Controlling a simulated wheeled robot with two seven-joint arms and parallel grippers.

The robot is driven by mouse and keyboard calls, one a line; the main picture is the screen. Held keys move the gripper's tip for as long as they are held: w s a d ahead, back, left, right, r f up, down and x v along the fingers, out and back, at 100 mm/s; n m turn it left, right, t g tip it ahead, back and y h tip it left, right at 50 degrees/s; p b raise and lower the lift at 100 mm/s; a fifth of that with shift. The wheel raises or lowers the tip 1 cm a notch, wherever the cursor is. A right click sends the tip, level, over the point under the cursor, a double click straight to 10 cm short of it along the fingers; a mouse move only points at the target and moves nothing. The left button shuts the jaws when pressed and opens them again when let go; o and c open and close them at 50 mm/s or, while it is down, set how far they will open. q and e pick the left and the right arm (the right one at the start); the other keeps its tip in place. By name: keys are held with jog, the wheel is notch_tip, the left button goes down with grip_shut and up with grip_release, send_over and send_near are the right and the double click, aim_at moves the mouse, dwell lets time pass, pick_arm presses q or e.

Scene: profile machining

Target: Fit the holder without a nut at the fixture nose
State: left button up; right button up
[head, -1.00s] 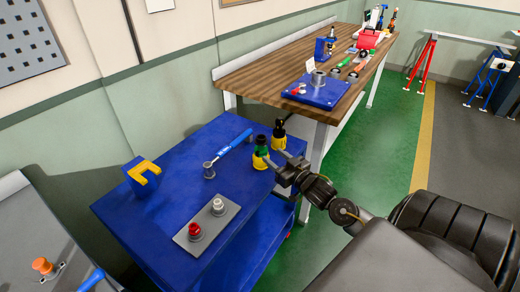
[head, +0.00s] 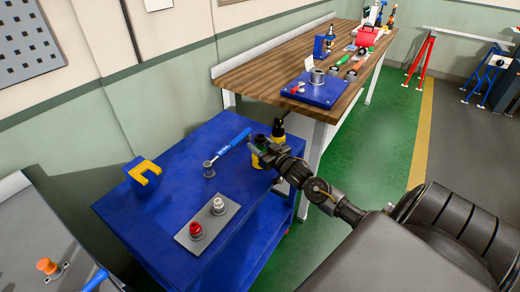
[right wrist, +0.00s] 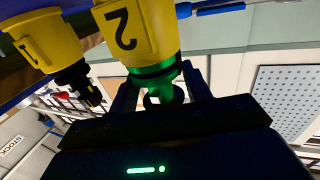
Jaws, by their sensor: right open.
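Two holders stand side by side at the cart's right edge. One has a green collar (right wrist: 155,72) above a yellow body marked 2 (right wrist: 140,28); the other has a black top (head: 278,129) above a yellow body marked 1 (right wrist: 48,38). My right gripper (right wrist: 162,92) is open, its fingers on either side of the dark end of the green-collared holder. In the head view the right gripper (head: 268,155) partly hides that holder. I cannot tell whether either holder carries a nut. A grey cylinder (head: 317,77), perhaps the fixture nose, stands on a blue plate (head: 325,96) on the wooden bench. My left gripper is not in view.
The blue cart (head: 150,225) also bears a blue-handled wrench (head: 233,142), a yellow-and-blue block (head: 145,172) and a grey plate (head: 205,232) with a red and a silver piece. The wooden bench (head: 270,80) behind holds several tools and a red box (head: 367,36).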

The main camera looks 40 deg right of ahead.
grip_shut()
dwell(0.3)
